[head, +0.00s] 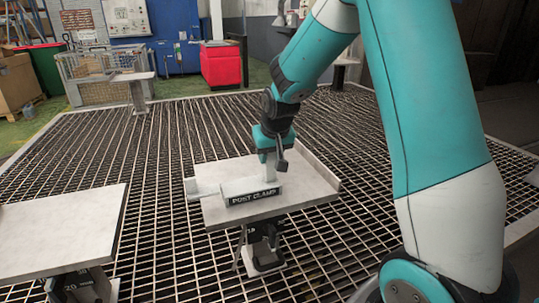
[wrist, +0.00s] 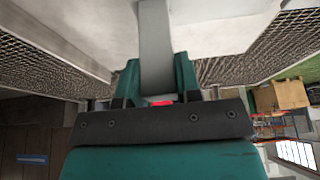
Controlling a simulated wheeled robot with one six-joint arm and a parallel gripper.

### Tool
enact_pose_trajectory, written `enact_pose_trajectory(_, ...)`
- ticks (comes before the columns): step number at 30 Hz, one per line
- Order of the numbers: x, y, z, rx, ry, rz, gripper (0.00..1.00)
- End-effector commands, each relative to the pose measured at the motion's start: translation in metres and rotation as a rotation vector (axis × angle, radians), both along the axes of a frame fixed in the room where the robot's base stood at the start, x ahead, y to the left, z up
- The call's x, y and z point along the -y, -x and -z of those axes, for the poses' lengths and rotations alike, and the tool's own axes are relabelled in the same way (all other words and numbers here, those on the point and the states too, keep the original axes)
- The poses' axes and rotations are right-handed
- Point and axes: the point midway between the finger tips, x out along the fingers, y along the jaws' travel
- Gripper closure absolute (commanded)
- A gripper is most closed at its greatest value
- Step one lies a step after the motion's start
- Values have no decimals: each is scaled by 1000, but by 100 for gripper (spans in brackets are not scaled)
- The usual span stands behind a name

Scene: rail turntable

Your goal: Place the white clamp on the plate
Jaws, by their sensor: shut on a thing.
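The white clamp (head: 248,188) carries a dark label reading "POST CLAMP". It is over the middle of a light grey plate (head: 225,215) on a stand; I cannot tell whether it touches the plate. My gripper (head: 272,158) points down above the clamp and is shut on its upright part. In the wrist view a pale upright part of the clamp (wrist: 156,45) runs between the two teal fingers of my gripper (wrist: 157,82). The plate's pale surface (wrist: 60,30) fills the upper left there. The clamp's underside is hidden.
A second pale plate (head: 60,230) stands at the left front, with a gap between the two. A raised edge (head: 320,168) runs along the right of the clamp's plate. Metal grating (head: 150,160) surrounds the stands. A small table (head: 134,77) stands farther back.

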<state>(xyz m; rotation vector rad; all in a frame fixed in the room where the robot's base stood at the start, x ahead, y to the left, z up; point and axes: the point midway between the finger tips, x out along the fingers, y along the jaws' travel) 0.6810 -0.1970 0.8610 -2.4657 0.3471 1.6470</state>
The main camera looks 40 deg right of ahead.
Motion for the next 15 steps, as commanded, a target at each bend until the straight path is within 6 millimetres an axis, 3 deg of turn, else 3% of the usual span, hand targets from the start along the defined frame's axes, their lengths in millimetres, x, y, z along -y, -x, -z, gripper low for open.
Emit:
enact_pose_trajectory(5, 0, -1, 3, 2, 1, 0, 100)
enact_pose_trajectory(6, 0, 0, 3, 0, 0, 0, 59)
enact_pose_trajectory(8, 0, 0, 2, 0, 0, 0, 45)
enact_pose_trajectory(15, 0, 0, 2, 0, 0, 0, 43)
